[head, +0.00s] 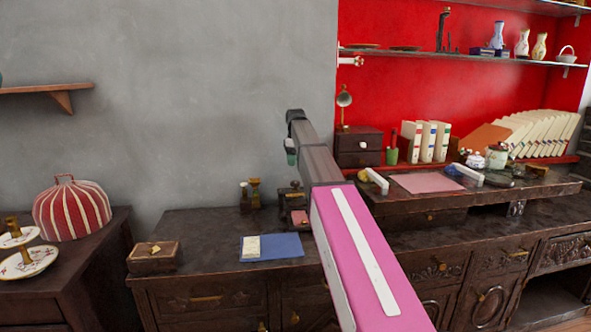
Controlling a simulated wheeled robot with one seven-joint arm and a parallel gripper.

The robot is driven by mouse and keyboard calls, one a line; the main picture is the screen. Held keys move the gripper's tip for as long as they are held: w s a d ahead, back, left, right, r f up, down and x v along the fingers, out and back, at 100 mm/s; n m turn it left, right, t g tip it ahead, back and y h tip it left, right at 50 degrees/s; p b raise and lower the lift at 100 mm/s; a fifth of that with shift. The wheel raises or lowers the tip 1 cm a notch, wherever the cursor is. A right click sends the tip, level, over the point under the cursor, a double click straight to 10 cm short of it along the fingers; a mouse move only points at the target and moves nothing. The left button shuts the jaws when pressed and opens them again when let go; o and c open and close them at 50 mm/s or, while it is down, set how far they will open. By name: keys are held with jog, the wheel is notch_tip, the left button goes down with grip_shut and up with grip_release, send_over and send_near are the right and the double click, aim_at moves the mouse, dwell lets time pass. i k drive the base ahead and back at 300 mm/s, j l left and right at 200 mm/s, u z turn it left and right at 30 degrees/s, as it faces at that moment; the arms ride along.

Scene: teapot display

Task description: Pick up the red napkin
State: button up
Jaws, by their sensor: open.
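A flat, dull pinkish-red sheet (428,183), which looks like the red napkin, lies on the raised dark wooden shelf at the right. I cannot tell whether it is cloth or paper. A smaller reddish patch (299,217) shows on the dark counter, left of my pink arm; it is too small to identify. My gripper (291,148) is at the far end of my arm, in front of the grey wall, above the counter and left of the pinkish sheet. It is open. Nothing shows between its fingers, though they are small and partly hidden.
The dark counter (205,235) holds a blue sheet (285,246) and a wooden box (154,258). A red-striped domed cover (72,209) stands at the left. White binders (427,142), a lamp (344,100) and a small drawer cabinet (359,147) stand behind the pinkish sheet.

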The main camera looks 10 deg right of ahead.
aim_at(297, 216)
jog(key=k, duration=1)
